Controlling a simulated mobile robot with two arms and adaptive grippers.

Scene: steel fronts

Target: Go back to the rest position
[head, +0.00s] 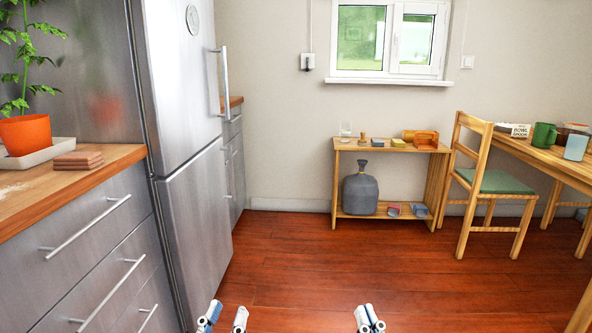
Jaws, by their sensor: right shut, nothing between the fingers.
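My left gripper (225,316) is at the bottom edge of the head view, left of the middle. Its two fingers stand apart, with only floor visible between them. My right gripper (369,317) is at the bottom edge, right of the middle. Its fingers are together with nothing between them. Both grippers appear over the red-brown wooden floor, apart from any furniture. The arms behind them are out of the frame.
A steel fridge (190,150) and steel-front drawers (90,250) stand on the left. A low wooden shelf (390,148) with a grey jug (360,190) is by the back wall. A chair (490,185) and table (540,158) are right. The middle floor (300,265) is clear.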

